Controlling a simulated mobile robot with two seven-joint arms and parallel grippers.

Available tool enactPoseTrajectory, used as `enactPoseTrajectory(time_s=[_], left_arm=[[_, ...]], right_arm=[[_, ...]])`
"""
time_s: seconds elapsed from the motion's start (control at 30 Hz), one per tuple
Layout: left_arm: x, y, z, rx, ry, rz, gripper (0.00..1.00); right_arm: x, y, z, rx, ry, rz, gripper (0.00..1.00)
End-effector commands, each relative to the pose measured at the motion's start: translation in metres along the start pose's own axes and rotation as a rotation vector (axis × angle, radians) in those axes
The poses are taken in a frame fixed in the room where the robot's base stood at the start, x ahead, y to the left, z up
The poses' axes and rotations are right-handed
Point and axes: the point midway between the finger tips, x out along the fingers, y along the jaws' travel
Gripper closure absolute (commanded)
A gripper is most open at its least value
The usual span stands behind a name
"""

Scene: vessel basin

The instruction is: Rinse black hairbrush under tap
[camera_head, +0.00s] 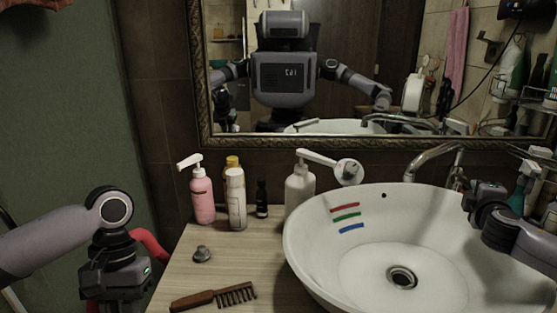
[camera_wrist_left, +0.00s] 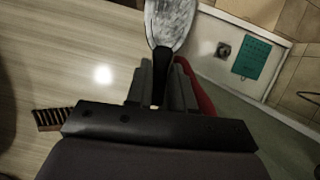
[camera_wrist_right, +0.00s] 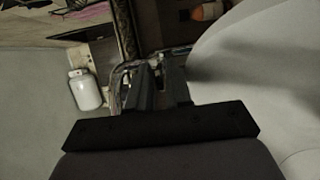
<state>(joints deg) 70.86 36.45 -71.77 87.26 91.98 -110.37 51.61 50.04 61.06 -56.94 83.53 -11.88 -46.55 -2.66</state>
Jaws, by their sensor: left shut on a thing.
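My left gripper (camera_wrist_left: 160,95) is shut on the black hairbrush (camera_wrist_left: 170,22), gripping its dark handle. The brush's pale grey oval head points away from the gripper in the left wrist view. In the head view my left gripper (camera_head: 115,283) is low at the left, beside the counter, and the brush is hidden. The chrome tap (camera_head: 435,158) arches at the back of the white basin (camera_head: 300,247). My right gripper (camera_head: 482,196) is over the basin's right rim, near the tap; its fingers (camera_wrist_right: 158,82) are close together with no held thing visible.
A brown comb (camera_head: 213,297) lies on the wooden counter (camera_head: 225,262) near a small drain plug (camera_head: 202,254). A pink pump bottle (camera_head: 202,200), a white pump bottle (camera_head: 299,190) and other bottles stand at the back. A framed mirror (camera_head: 350,140) is behind. The basin is empty.

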Motion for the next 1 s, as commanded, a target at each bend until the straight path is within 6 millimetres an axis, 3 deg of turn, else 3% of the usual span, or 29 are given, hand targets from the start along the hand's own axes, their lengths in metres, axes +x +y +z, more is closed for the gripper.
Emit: enactPoseTrajectory(time_s=[0.3, 0.67, 0.73, 0.77, 1.0], left_arm=[[-0.002, 0.000, 0.001, 0.001, 0.000, 0.000, 1.00], [-0.002, 0.000, 0.001, 0.001, 0.000, 0.000, 1.00], [-0.002, 0.000, 0.001, 0.000, 0.000, 0.000, 1.00], [-0.002, 0.000, 0.001, 0.000, 0.000, 0.000, 1.00], [-0.006, 0.000, 0.003, 0.000, 0.000, 0.000, 1.00]], right_arm=[[0.021, 0.000, -0.001, 0.000, 0.001, 0.001, 0.81], [0.024, 0.000, 0.000, 0.000, 0.001, 0.000, 0.81], [0.024, 0.000, 0.000, 0.000, 0.001, 0.000, 0.97], [0.024, 0.000, 0.000, 0.000, 0.001, 0.000, 1.00], [0.023, 0.003, 0.000, -0.001, 0.000, -0.007, 1.00]])
